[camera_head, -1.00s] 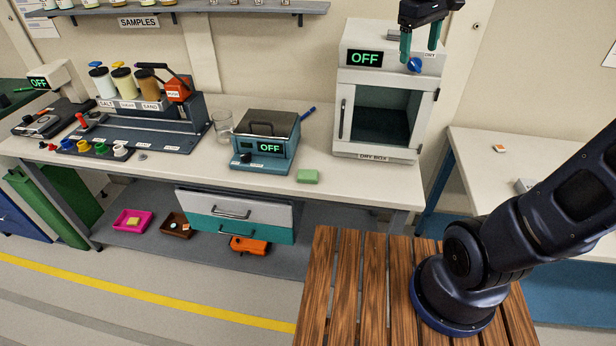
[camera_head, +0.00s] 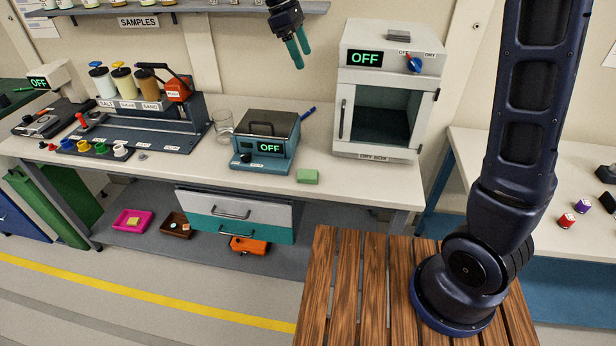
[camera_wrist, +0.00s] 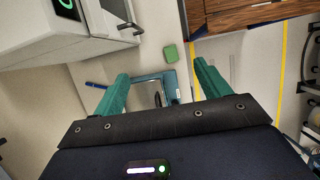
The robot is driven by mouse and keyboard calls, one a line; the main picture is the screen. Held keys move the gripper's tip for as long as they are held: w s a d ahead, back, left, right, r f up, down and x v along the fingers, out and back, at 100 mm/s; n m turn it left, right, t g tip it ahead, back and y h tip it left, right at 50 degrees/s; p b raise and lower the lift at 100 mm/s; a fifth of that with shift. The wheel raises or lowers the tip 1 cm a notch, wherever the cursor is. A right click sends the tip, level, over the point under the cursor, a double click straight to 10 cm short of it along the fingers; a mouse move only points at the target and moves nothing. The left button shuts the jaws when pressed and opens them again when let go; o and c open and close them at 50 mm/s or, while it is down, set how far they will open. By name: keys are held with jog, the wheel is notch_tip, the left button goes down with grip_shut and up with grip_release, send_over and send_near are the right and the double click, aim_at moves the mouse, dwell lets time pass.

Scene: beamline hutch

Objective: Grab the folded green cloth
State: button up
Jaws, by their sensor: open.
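The folded green cloth (camera_head: 307,176) is a small flat green block near the front edge of the workbench, right of the teal hot-plate box and in front of the dry box. It also shows in the wrist view (camera_wrist: 170,53), beyond my fingers and above the gap between them. My gripper (camera_head: 298,55) hangs high above the bench, up and slightly left of the cloth, with its teal fingers pointing down. In the wrist view the fingers (camera_wrist: 160,85) are apart with nothing between them.
The teal box (camera_head: 265,143) with an OFF display stands left of the cloth. The dry box (camera_head: 378,125) with an OFF display stands behind and to the right. The bench around the cloth is clear.

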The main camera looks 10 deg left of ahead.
jog(key=a, duration=0.3)
send_near(308, 174)
jog(key=f, duration=0.1)
jog(key=d+f, duration=0.1)
jog(key=shift+w+f+n, duration=0.25)
jog(key=shift+n, duration=0.15)
jog(key=shift+s+x, duration=0.2)
jog(key=shift+x, duration=2.7)
jog(key=c, duration=1)
